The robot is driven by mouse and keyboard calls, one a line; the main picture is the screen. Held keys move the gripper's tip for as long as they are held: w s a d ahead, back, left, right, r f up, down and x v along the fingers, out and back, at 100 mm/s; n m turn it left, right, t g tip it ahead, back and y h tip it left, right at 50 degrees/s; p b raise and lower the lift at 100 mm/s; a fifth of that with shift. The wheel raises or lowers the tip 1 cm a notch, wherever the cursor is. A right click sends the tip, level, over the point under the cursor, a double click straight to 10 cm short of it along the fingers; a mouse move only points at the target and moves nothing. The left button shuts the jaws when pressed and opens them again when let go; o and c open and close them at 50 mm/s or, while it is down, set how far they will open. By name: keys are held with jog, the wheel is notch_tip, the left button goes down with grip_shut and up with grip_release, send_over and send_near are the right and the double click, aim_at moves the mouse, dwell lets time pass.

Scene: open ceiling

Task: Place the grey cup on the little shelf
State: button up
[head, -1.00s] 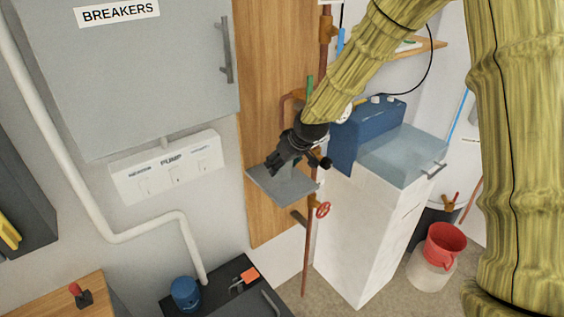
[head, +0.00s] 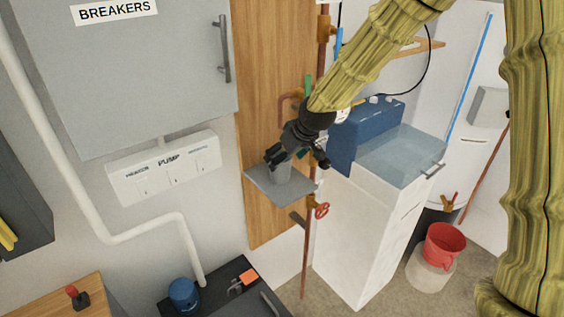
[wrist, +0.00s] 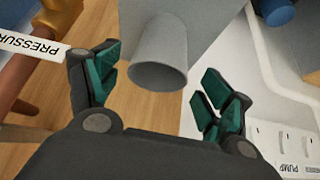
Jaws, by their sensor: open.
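The grey cup (head: 279,174) stands upright on the little grey shelf (head: 277,194) on the wooden panel. My gripper (head: 297,158) is at the cup, just above the shelf, and partly hides the cup in the head view. In the wrist view the cup (wrist: 160,65) shows its rim, with the shelf (wrist: 210,22) behind it. The fingers of my gripper (wrist: 158,88) are spread wide, one on each side of the cup, with visible gaps. The cup is not held.
A copper pipe with a red valve wheel (head: 322,210) runs beside the shelf. A blue box (head: 360,132) stands on the white cabinet (head: 360,235) to the right. The grey breaker cabinet (head: 150,80) and pump switch panel (head: 164,167) are left.

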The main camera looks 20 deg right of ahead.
jog(key=b+v, duration=0.1)
jog(key=v, duration=0.6)
jog(key=shift+s+r, duration=0.15)
jog(key=shift+r, duration=0.15)
jog(key=shift+c, duration=0.5)
dwell(0.6)
